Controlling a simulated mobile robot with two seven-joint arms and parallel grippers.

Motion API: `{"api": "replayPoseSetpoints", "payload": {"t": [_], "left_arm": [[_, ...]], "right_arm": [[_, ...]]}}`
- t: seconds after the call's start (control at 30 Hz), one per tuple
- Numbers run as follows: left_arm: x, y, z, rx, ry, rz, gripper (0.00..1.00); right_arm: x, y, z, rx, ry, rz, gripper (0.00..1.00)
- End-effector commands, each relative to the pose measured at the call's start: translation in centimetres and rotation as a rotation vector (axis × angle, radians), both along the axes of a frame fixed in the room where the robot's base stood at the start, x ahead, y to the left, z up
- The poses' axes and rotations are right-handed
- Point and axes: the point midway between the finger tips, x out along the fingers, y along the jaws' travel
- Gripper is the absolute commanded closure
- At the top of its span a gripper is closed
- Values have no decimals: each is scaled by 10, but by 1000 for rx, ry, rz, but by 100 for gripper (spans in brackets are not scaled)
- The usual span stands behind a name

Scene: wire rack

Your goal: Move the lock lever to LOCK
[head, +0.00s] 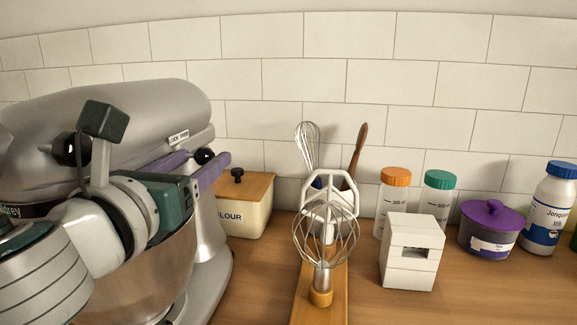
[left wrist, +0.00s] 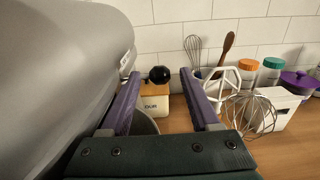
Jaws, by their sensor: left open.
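The lock lever's black ball knob (head: 204,156) sits at the right side of the silver stand mixer (head: 150,100), just below a small white label (head: 179,137) that seems to read LOCK. My left gripper (head: 208,160) has purple fingers spread apart, one on each side of the knob in the picture. In the left wrist view the knob (left wrist: 159,74) shows in the gap between the open fingertips (left wrist: 160,78), with nothing gripped. I cannot tell whether a finger touches it. The lever's stem is mostly hidden. My right gripper is not in view.
A flour box (head: 245,215) stands behind the knob. A wire whisk (head: 322,240) and white beater (head: 330,185) stand on a wooden board (head: 305,295). A white block (head: 410,250), orange-capped bottle (head: 394,195) and purple pot (head: 488,235) stand right. A second black knob (head: 70,148) is on the mixer.

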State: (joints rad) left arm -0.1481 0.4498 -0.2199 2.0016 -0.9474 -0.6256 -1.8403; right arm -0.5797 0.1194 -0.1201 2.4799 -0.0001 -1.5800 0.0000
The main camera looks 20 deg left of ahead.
Motion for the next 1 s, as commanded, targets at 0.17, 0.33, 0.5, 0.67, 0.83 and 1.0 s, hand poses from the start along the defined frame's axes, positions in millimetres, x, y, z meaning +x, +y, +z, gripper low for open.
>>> {"api": "replayPoseSetpoints", "payload": {"t": [0.17, 0.33, 0.5, 0.67, 0.83, 1.0], "left_arm": [[-31, -7, -2, -1, 4, -1, 38], [-45, -11, -1, 0, 1, 0, 38], [-47, -11, 0, 0, -1, 0, 38], [-47, -11, 0, 0, -1, 0, 38], [-47, -11, 0, 0, 0, 0, 38], [-47, -11, 0, 0, 0, 0, 38]], "right_arm": [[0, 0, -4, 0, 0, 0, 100], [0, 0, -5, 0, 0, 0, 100], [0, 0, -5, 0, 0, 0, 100], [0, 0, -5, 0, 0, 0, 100], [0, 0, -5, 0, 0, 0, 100], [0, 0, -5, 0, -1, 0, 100]]}}
